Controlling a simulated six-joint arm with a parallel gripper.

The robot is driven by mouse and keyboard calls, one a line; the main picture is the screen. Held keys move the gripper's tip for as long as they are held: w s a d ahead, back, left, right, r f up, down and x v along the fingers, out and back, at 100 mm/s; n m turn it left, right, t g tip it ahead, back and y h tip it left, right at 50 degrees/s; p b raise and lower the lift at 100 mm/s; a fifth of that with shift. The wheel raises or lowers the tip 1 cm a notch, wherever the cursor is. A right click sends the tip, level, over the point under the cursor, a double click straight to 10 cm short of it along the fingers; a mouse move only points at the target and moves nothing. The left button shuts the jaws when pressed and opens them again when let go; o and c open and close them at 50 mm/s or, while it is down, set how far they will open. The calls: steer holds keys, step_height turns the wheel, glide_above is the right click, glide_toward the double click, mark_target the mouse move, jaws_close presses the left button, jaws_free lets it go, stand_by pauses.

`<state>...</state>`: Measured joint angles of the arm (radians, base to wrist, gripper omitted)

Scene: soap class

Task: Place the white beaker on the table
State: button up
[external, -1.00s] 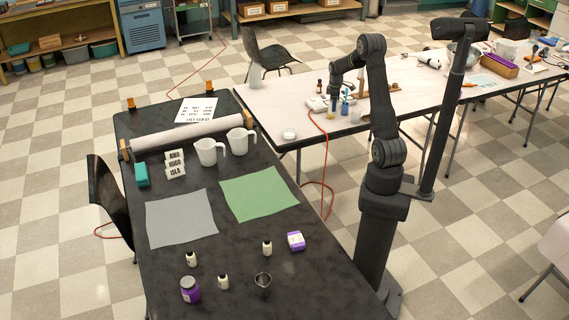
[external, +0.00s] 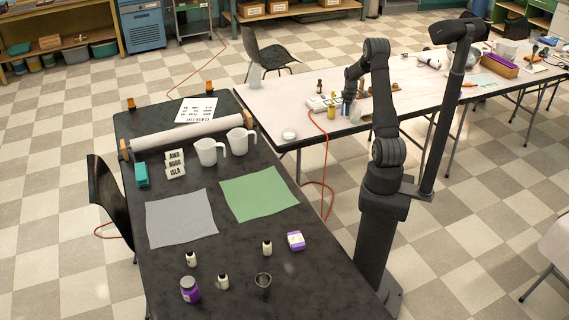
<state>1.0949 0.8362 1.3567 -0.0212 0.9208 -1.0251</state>
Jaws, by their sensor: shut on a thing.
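Two white beakers with handles, like jugs, stand upright side by side on the black table (external: 270,215): the left beaker (external: 207,152) and the right beaker (external: 237,142). My gripper (external: 347,108) is far from them, low over the white table (external: 290,105). It appears shut on a small blue bottle (external: 346,111), largely hidden by the fingers. I cannot tell whether the bottle touches the table. A small pale cup (external: 355,115) is close beside it, partly hard to make out.
A yellow bottle (external: 331,106) stands just left of my gripper. The black table holds a paper roll (external: 188,134), a grey cloth (external: 180,218), a green cloth (external: 258,193) and small bottles near its front.

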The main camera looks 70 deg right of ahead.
steer(key=shift+w+f, duration=0.5)
steer(key=shift+f, duration=0.45)
steer(key=shift+w+f, duration=0.5)
steer(key=shift+f, duration=0.45)
steer(key=shift+w+f, duration=0.5)
steer(key=shift+f, duration=0.45)
steer(key=shift+f, duration=0.1)
steer(key=o, duration=1)
steer(key=shift+c, duration=0.2)
step_height(320, 180, up, 12)
steer(key=shift+a, duration=0.2)
step_height(320, 180, down, 8)
steer(key=shift+d, duration=0.2)
